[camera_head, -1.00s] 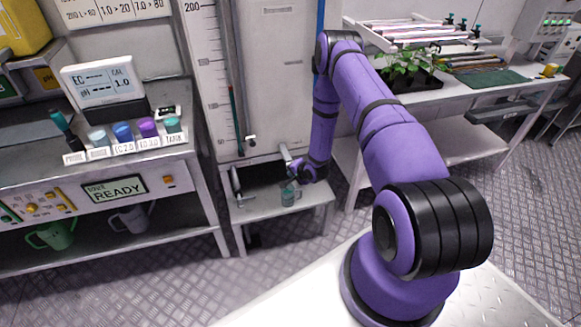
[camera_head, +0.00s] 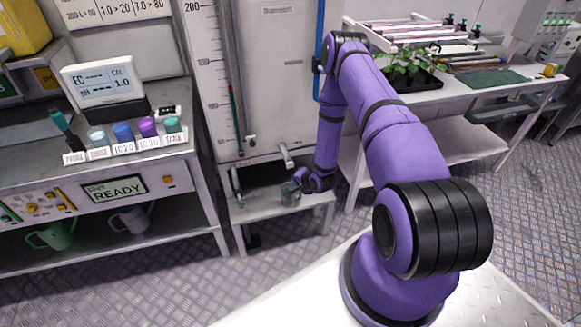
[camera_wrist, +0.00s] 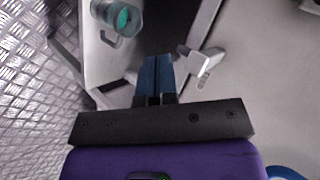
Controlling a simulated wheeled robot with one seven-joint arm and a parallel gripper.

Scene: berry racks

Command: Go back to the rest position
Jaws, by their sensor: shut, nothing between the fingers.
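My gripper (camera_wrist: 157,72) shows in the wrist view with its two dark fingers together and nothing between them. The jug stands on a low grey stand (camera_head: 262,208). In the wrist view the jug (camera_wrist: 118,18), with teal liquid inside, is up and left of the fingertips, apart from them. A metal tap (camera_head: 286,156) comes from the tank above the jug; in the wrist view the tap (camera_wrist: 205,62) is right of the fingers.
At left is a bench with a meter (camera_head: 103,84), several coloured-cap bottles and a lower shelf with a green jug (camera_head: 52,236) and grey jug (camera_head: 132,219). A plant table (camera_head: 500,92) is at right. Patterned floor lies between.

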